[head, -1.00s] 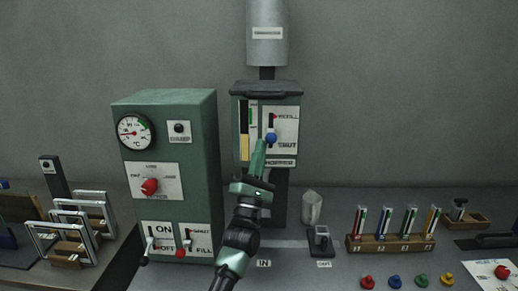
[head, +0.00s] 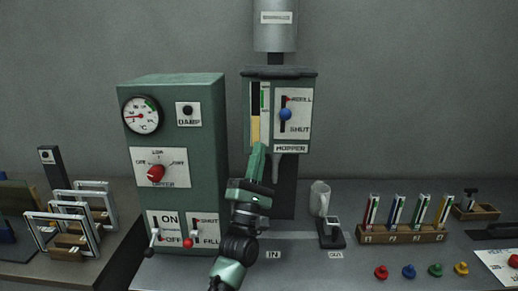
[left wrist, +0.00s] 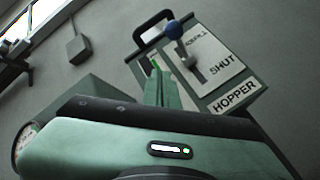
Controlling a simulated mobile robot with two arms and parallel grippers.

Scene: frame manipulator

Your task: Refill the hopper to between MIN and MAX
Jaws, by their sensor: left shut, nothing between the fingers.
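The hopper (head: 279,74) is a green box on the wall with a white panel marked REFILL above and SHUT below. Its lever has a blue knob (head: 285,114), between the two words; the knob also shows in the left wrist view (left wrist: 173,30). The level gauge (head: 256,128) at the panel's left is yellow in its lower part and dark above; the yellow top appears just below a green band. My left gripper (head: 258,147) is shut and empty, its fingertips below and left of the knob, apart from it. My right gripper is not in view.
A green cabinet (head: 172,122) with a dial, a red knob (head: 156,173) and switches stands left of my arm. A clear jug (head: 319,198), a small dark stand (head: 331,233) and a rack of tubes (head: 402,233) are at the right.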

